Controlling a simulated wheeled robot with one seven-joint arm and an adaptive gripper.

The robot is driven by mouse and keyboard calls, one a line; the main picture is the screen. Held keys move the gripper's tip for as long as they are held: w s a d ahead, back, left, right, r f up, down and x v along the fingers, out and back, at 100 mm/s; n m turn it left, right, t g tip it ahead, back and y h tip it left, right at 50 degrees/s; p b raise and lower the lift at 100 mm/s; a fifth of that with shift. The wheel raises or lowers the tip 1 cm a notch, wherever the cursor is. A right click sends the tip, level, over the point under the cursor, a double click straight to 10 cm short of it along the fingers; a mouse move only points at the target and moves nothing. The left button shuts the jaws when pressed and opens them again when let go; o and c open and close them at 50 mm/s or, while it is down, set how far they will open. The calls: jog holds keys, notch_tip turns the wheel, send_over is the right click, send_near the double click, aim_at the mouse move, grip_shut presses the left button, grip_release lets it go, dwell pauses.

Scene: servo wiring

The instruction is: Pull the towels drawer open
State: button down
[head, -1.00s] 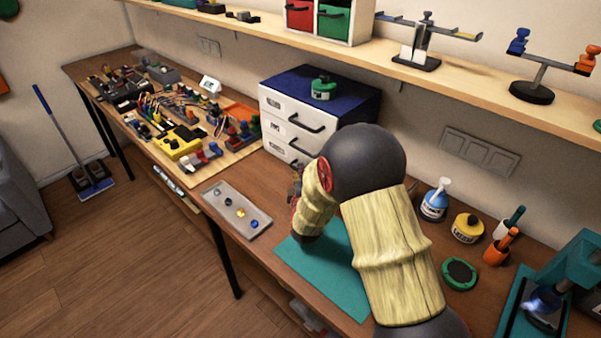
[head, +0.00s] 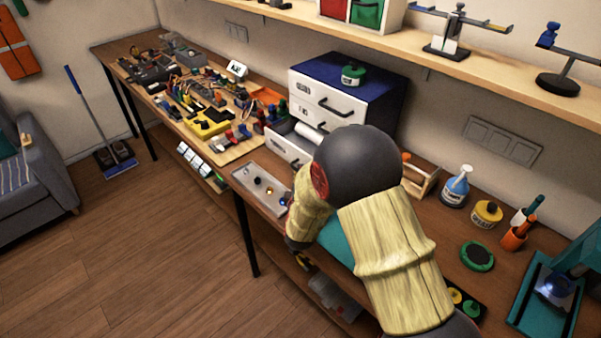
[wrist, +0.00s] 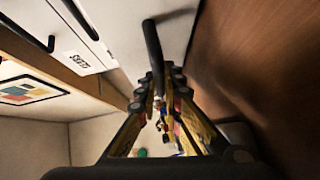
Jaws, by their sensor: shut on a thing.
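The white drawer cabinet (head: 335,108) with a blue top stands on the workbench in the head view. Its lowest visible drawer (head: 284,147) is pulled out, and a white roll (head: 310,134) shows inside it. I take this to be the towels drawer; its label is not readable. In the wrist view my gripper (wrist: 162,82) is shut on a dark bar handle (wrist: 152,45) across a pale drawer front (wrist: 175,35). In the head view my arm hides the gripper and the handle.
A grey tray (head: 262,189) with small parts lies in front of the open drawer. A green-topped container (head: 352,75) stands on the cabinet. Left of it is a board crowded with wiring parts (head: 205,110).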

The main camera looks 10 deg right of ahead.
jog(key=c, duration=2)
grip_release()
jog(key=shift+o, duration=0.2)
jog(key=v, duration=1.2)
jog(key=shift+f, duration=0.1)
jog(key=shift+o, duration=0.2)
